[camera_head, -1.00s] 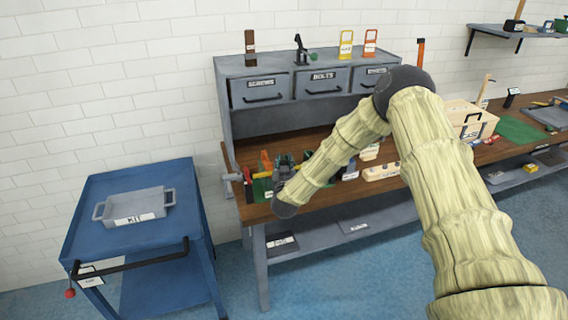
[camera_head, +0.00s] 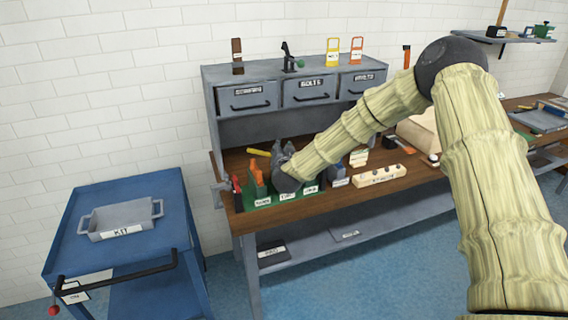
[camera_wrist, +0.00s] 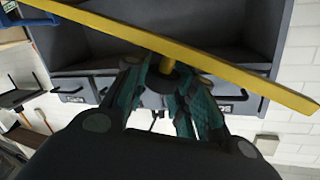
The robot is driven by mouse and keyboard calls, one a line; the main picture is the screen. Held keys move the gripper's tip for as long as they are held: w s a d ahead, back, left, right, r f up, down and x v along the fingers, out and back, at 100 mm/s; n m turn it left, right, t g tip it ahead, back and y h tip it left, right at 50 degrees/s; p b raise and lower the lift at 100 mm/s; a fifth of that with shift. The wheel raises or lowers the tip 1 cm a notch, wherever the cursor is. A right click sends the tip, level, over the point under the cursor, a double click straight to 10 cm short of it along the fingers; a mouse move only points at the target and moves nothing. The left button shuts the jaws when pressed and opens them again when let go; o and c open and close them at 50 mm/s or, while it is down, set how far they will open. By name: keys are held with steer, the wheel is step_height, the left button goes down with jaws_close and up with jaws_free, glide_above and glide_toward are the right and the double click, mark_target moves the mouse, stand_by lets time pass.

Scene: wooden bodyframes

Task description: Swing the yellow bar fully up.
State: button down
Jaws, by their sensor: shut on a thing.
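The yellow bar (camera_head: 259,152) shows as a short, tilted piece just left of my gripper over the bench; the rest is hidden. In the wrist view the bar (camera_wrist: 225,72) runs aslant across the frame, from upper left down to the right edge, just beyond my fingertips. My gripper (camera_wrist: 163,75) has its teal fingers on either side of a small yellow and dark stub under the bar, and it is shut on it. In the head view my gripper (camera_head: 279,155) is partly hidden by my own wrist.
The grey drawer unit (camera_head: 312,93) rises behind. A blue cart (camera_head: 75,262) with a grey kit tray (camera_head: 92,224) stands left.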

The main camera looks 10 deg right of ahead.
steer(key=w+d+r+m+g+y+b, duration=0.1)
steer(key=d+r+m+y+b, duration=0.1)
steer(key=d, duration=0.9)
steer(key=w+d+r+m+g+y+b, duration=0.1)
steer(key=d+r+m+y+b, duration=0.1)
steer(key=d+r+m+b, duration=0.3)
steer(key=shift+w+d+r+m+y+b, duration=0.3)
steer(key=shift+d+r+m, duration=0.5)
steer(key=shift+d+m, duration=1.45)
steer(key=shift+d+n, duration=0.65)
steer(key=c, duration=1.4)
jaws_free()
steer(key=shift+c, duration=0.2)
steer(key=shift+s, duration=0.1)
steer(key=v, duration=1.2)
steer(key=shift+f, duration=0.1)
steer(key=shift+f, duration=0.1)
